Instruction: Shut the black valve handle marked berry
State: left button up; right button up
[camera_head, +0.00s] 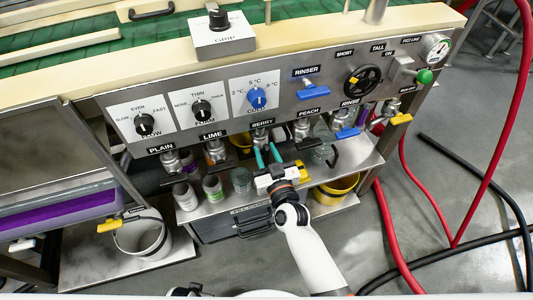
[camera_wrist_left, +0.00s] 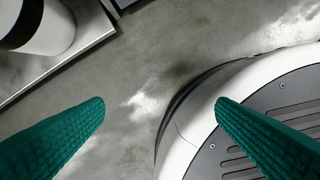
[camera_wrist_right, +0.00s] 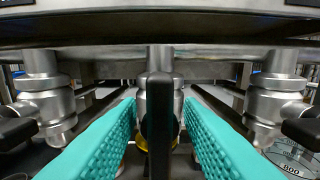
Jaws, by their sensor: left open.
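The BERRY label (camera_head: 262,124) is on the front panel, above a metal valve (camera_head: 262,137). My right gripper (camera_head: 267,156) is just below and in front of that valve, its teal fingers pointing up at it. In the right wrist view a black valve handle (camera_wrist_right: 160,125) stands upright between the two teal fingers of the right gripper (camera_wrist_right: 160,103). A narrow gap shows on each side of the handle, so the fingers are around it but apart. My left gripper (camera_wrist_left: 160,104) is open and empty above the floor; I cannot make it out in the head view.
Neighbouring valves stand close by under LIME (camera_head: 211,135) and PEACH (camera_head: 308,112); they flank the gripper in the right wrist view. Cups (camera_head: 213,189) stand on the metal shelf below. A yellow bowl (camera_head: 335,192) is lower right. Red hoses (camera_head: 385,240) run down at the right.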

jog(key=shift+c, duration=0.5)
grip_shut()
jog(key=shift+m, duration=0.9)
jog(key=shift+d+m+p, duration=0.1)
jog(key=shift+m+p, duration=0.3)
jog(key=shift+m, duration=0.3)
jog(key=m, duration=0.3)
jog(key=shift+w+d+f, duration=0.1)
jog(key=shift+m, duration=0.7)
pick_arm(q)
jog(key=s, duration=0.1)
jog(key=f, duration=0.1)
jog(key=s+f, duration=0.1)
jog(key=shift+s+a+f, duration=0.2)
jog(key=shift+s+a, duration=0.05)
jog(key=shift+s, duration=0.1)
pick_arm(e)
jog(key=shift+m, duration=0.5)
pick_arm(q)
jog(key=shift+w+d, duration=0.1)
pick_arm(e)
jog(key=shift+f, duration=0.1)
